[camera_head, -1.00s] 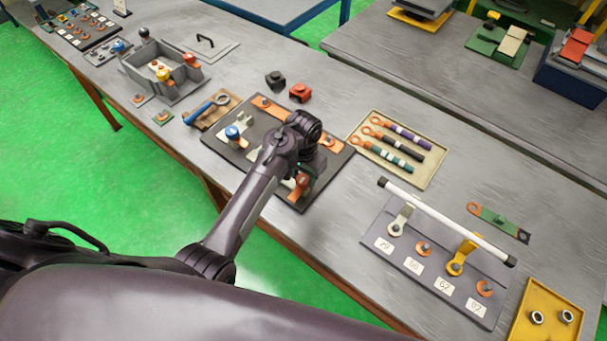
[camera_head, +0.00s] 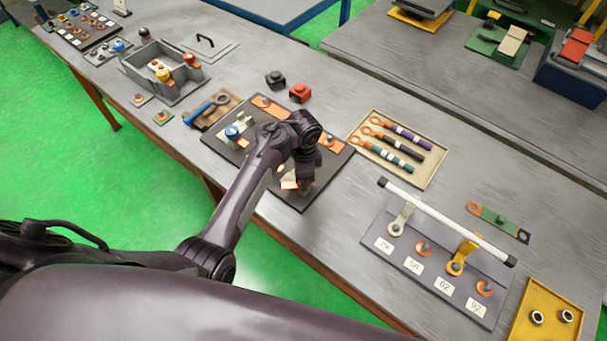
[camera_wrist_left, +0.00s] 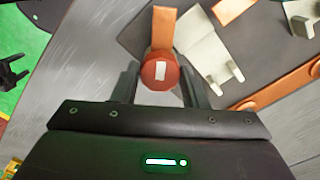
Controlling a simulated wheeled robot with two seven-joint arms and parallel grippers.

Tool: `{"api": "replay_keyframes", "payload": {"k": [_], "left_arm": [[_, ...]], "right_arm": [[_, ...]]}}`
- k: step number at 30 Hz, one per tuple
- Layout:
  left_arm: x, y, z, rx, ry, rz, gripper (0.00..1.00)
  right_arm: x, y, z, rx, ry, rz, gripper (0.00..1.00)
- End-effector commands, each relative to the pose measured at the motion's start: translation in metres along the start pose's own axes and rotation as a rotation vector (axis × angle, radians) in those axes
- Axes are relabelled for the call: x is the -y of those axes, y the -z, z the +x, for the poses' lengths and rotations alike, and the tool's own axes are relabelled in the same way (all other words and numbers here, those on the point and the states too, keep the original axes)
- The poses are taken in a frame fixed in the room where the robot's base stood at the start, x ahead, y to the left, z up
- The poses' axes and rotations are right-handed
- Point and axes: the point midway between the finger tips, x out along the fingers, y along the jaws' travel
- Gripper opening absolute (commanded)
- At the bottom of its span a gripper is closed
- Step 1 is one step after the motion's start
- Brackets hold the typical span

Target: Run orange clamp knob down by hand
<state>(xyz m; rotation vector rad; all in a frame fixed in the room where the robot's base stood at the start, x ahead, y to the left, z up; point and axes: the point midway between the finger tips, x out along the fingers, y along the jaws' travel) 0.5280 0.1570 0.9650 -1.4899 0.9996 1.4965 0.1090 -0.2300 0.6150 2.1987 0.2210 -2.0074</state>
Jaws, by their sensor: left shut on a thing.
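The orange-red clamp knob (camera_wrist_left: 158,73), with a white mark on its top, sits between the two fingers of my left gripper (camera_wrist_left: 160,82) in the left wrist view. The fingers stand close on both sides of it. An orange bar (camera_wrist_left: 164,28) extends beyond it. In the head view my left gripper (camera_head: 304,186) points down at the front right of the dark fixture board (camera_head: 297,204). It hides the knob there.
A blue knob (camera_head: 232,132) stands on the same board, left of my arm. A tray of cables (camera_head: 437,171) lies to the right. Black (camera_head: 275,80) and red (camera_head: 300,92) blocks stand behind. A white-bar rack (camera_head: 450,222) is at front right.

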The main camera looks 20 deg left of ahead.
Motion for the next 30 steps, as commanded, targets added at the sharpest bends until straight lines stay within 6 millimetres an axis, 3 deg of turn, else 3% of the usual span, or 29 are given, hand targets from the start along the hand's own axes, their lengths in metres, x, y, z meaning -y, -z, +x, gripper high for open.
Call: {"api": "replay_keyframes", "payload": {"k": [1, 12, 29, 30], "left_arm": [[0.0056, 0.0015, -0.0071, -0.007, 0.015, 0.031, 0.17], [0.0052, 0.0017, -0.0069, -0.005, 0.015, 0.203, 0.17], [0.0051, 0.0017, -0.0069, -0.005, 0.015, 0.235, 0.17], [0.0051, 0.0017, -0.0069, -0.005, 0.015, 0.235, 0.41]], "right_arm": [[0.0001, 0.0001, -0.0008, 0.0, 0.0, 0.0, 0.62], [0.0001, 0.0, -0.0008, 0.0, 0.0, 0.0, 0.62], [0.0001, -0.0001, -0.0008, 0.0, 0.0, 0.0, 0.62], [0.0001, -0.0001, -0.0008, 0.0, 0.0, 0.0, 0.62]]}}
